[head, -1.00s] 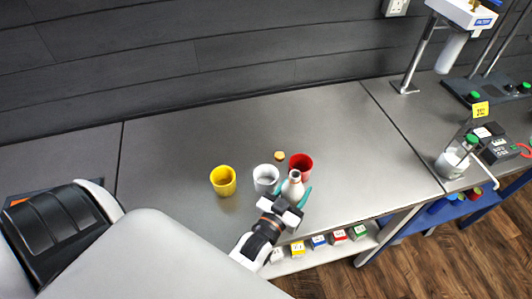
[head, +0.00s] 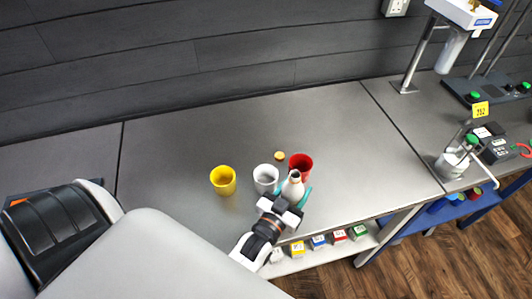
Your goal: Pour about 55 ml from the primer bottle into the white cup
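The primer bottle (head: 294,184), pale with a narrow neck, is upright on the grey table in the head view, as far as I can tell. My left gripper (head: 294,193) has its teal fingers on both sides of the bottle; whether they press on it I cannot tell. The gripper's body hides the bottle's lower part. The white cup (head: 265,180) stands upright just left of the bottle. Its depth and contents are hard to make out. My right gripper is not in view.
A red cup (head: 301,163) stands close behind the bottle. A yellow cup (head: 223,181) stands left of the white cup. A small tan disc (head: 279,156) lies behind them. Lab devices (head: 495,150) stand at the far right. The table behind the cups is clear.

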